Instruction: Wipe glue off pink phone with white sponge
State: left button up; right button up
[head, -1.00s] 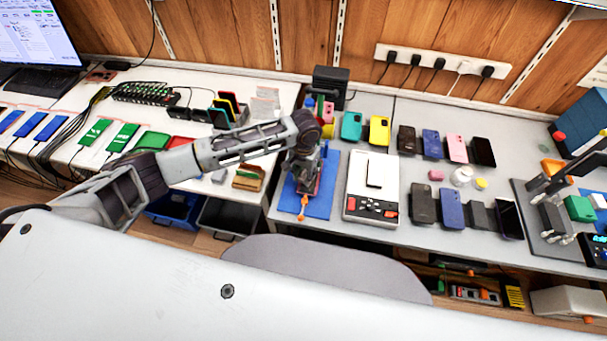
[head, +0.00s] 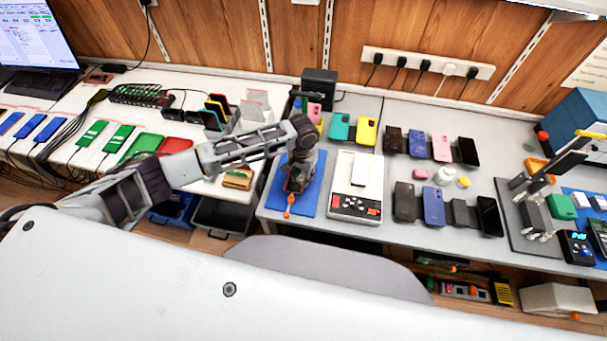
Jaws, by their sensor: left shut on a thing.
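My left gripper (head: 297,180) is low over the blue mat (head: 313,200) on the grey table. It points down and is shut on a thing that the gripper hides. I cannot make out the white sponge. Whether a phone lies on the mat under the gripper I cannot tell. A pink phone (head: 441,148) lies in the back row of phones to the right. Another pink phone-shaped thing (head: 314,112) stands at the back behind the mat. No glue is visible at this size.
A black box (head: 319,89) stands behind. An orange-handled tool (head: 289,202) lies at the mat's front.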

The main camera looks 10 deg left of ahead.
pick_arm(q)
jog(key=shift+a+p, duration=0.35)
jog(key=shift+p, duration=0.4)
